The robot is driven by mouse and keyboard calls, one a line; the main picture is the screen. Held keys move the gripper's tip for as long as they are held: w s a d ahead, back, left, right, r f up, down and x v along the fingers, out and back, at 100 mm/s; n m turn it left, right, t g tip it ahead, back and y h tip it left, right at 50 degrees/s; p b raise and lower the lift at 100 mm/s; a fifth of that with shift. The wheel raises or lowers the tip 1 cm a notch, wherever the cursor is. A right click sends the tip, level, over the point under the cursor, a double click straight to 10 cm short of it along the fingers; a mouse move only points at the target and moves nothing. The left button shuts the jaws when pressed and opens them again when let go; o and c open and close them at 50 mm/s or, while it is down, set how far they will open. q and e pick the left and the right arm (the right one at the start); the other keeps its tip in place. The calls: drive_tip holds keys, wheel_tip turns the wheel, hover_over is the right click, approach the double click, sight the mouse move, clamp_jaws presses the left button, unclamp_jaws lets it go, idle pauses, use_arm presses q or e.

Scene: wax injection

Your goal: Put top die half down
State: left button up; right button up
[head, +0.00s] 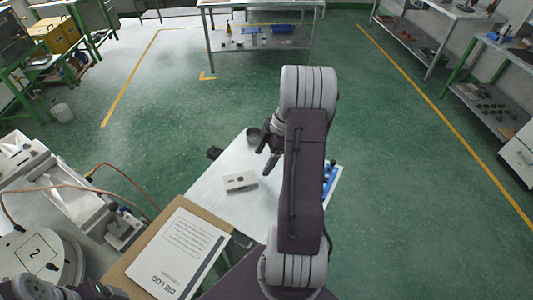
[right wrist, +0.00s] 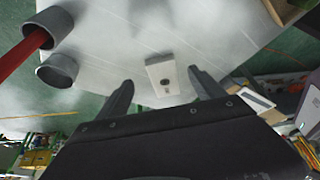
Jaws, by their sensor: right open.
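A pale grey rectangular die half (head: 240,182) lies flat on the small white table (head: 215,198), with a dark round mark on its upper face. My right gripper (head: 268,160) is open above the table, behind and to the right of the block in the head view. In the right wrist view the same block (right wrist: 163,75) shows ahead of and between the open fingers (right wrist: 162,90), and nothing is held. Whether it is the top half or a closed die, I cannot tell. My left gripper is not visible; only a part of that arm shows at the lower left.
A dark grey cup (head: 253,136) stands at the table's back edge; two cups (right wrist: 57,70) show in the wrist view, one with a red stick. A blue item (head: 329,178) lies at the right edge.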

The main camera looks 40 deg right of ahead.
drive_tip(key=s+a+m+h, duration=0.1)
drive_tip(key=s+a+m, duration=0.1)
drive_tip(key=a+m, duration=0.2)
drive_tip(key=s+a+m+h, duration=0.1)
drive_tip(key=s+a+m, duration=0.2)
drive_tip(key=a, duration=0.7)
drive_tip(key=s+a+m+h, duration=0.1)
drive_tip(key=s+a+m, duration=0.1)
drive_tip(key=a+m, duration=0.2)
drive_tip(key=shift+s+a+r+m+g+h, duration=0.1)
drive_tip(key=shift+a+r+m+g+h, duration=0.1)
drive_tip(key=shift+a, duration=0.7)
drive_tip(key=shift+s+a+r+m+g+h, duration=0.1)
drive_tip(key=shift+a+m+g, duration=0.1)
drive_tip(key=shift+a, duration=0.65)
drive_tip(key=shift+s+f+m, duration=0.2)
drive_tip(key=shift+s+m, duration=0.1)
drive_tip(key=shift+s, duration=0.05)
drive_tip(key=shift+w+a, duration=0.1)
drive_tip(key=shift+a, duration=0.05)
